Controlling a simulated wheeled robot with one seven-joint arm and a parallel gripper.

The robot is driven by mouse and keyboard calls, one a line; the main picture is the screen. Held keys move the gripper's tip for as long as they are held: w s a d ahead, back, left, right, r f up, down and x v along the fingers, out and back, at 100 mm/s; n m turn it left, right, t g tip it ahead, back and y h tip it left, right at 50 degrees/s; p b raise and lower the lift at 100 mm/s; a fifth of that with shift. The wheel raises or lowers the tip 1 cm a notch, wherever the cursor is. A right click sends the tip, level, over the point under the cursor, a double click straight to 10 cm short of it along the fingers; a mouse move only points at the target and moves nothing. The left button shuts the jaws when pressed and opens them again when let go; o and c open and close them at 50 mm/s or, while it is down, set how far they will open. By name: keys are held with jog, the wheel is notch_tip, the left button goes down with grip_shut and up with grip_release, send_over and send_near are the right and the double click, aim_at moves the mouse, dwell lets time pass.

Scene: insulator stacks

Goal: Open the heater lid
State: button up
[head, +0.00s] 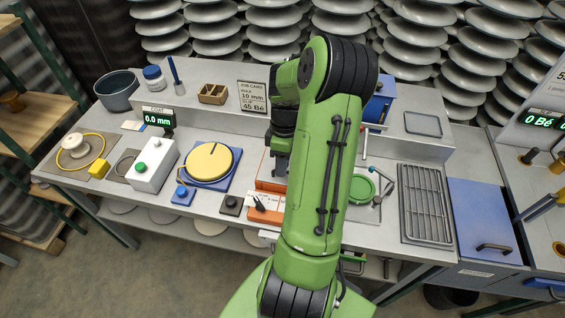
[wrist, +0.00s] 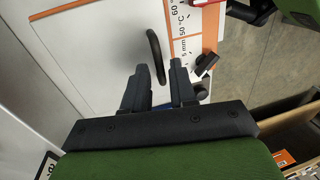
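The heater appears to be the orange and white unit (head: 266,206) at the middle of the bench, mostly hidden behind my arm in the head view. In the wrist view its flat white lid (wrist: 105,50) has an orange edge and looks closed. A black bar handle (wrist: 155,55) stands on the lid. My gripper (wrist: 160,70) is open and empty. Its two dark fingers are apart, and the handle's near end shows between them; whether they touch it I cannot tell. In the head view my gripper (head: 279,168) points down over the unit.
A blue panel with a black handle (head: 483,220) and a wire rack (head: 425,203) are at the right. A green disc (head: 360,189) is just right of my arm. A yellow disc on a blue base (head: 208,162) and a white button box (head: 152,165) stand left.

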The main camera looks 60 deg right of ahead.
grip_shut()
dwell(1.2)
